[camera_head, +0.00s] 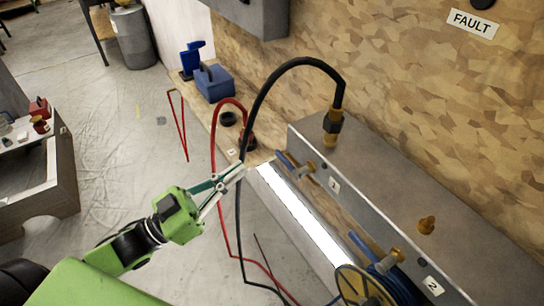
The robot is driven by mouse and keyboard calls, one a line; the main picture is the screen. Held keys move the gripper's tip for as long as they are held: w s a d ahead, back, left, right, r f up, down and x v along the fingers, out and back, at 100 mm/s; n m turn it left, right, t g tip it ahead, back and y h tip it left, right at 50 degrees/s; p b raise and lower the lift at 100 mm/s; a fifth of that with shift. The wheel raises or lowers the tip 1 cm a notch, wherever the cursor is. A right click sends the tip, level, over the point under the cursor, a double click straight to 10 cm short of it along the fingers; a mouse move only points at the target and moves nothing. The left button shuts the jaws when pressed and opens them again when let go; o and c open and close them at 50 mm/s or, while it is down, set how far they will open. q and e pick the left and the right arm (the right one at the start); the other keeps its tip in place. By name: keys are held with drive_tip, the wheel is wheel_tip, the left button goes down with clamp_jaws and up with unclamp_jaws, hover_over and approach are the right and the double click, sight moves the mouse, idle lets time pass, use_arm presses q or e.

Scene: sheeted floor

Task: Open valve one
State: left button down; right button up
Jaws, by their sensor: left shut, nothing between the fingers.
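Valve one is a brass fitting (304,170) with a blue lever (286,160), on the front face of a grey metal box (380,180) near its left end. A label plate reading "1" (334,185) is to its right. My left gripper (240,172) reaches in from the left, its fingers together and empty. Its tips are left of the blue lever and appear apart from it, close to the black hose. My right gripper is not in view.
A black hose (277,75) arcs from a brass connector (333,127) past my left fingertips. A red hose (214,150) hangs beside it. A second valve (388,262) and a yellow reel (360,287) are lower right. A blue toolbox (214,83) stands farther back.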

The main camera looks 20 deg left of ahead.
use_arm(q)
drive_tip(key=shift+w, duration=0.1)
drive_tip(key=p+x, duration=0.2)
drive_tip(key=x, duration=0.7)
drive_tip(key=shift+w+d+f, duration=0.15)
drive_tip(key=shift+f, duration=0.8)
drive_tip(key=shift+w+d+f, duration=0.15)
drive_tip(key=shift+f, duration=0.8)
